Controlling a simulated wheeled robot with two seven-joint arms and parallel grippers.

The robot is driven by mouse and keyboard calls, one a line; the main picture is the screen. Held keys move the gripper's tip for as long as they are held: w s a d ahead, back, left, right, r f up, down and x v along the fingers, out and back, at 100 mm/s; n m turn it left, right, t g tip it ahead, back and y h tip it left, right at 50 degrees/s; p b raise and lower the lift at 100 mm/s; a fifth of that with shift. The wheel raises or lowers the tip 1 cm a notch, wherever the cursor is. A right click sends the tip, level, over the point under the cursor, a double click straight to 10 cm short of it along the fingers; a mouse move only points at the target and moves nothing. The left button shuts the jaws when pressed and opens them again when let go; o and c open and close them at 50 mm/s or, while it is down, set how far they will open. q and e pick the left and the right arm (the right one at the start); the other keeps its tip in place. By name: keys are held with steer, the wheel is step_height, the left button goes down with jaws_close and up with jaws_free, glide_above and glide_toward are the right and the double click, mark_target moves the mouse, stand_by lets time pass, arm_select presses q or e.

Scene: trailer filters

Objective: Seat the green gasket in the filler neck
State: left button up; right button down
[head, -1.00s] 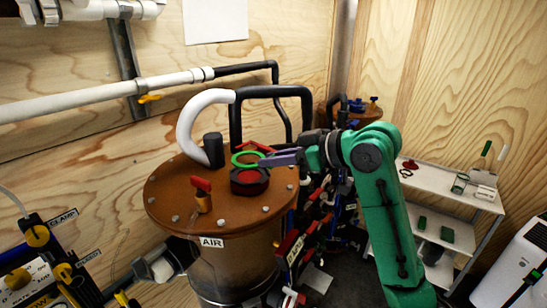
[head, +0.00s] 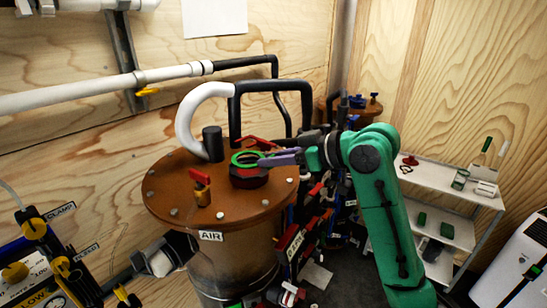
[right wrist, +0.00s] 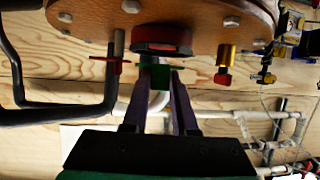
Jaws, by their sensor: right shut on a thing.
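My right gripper (head: 280,160) comes in from the right, its purple fingers shut on the rim of the green gasket (head: 234,159), a thin ring. The gasket is over the filler neck (head: 250,178), a short black collar with a red inside on the brown tank lid. The ring seems slightly above the neck and a little to its left; contact cannot be told. In the right wrist view, the fingers (right wrist: 158,95) hold the green gasket (right wrist: 159,76) near the red and black neck (right wrist: 163,40). My left gripper is not in view.
The brown lid (head: 170,190) carries bolts, a red-handled valve (head: 201,188), a black post (head: 213,143) and a white curved pipe (head: 190,112). A red-handled part (head: 262,142) is just behind the neck. A white shelf cart (head: 440,180) stands at right.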

steer(key=shift+f+b, duration=0.7)
steer(key=shift+f, duration=0.5)
steer(key=c, duration=0.6)
jaws_free()
steer(key=shift+f, duration=0.1)
steer(key=shift+s+d, duration=0.1)
steer(key=shift+d, duration=0.1)
steer(key=b+v, duration=0.4)
steer(key=v, duration=1)
steer(key=shift+d+r, duration=0.15)
steer(key=shift+r, duration=0.1)
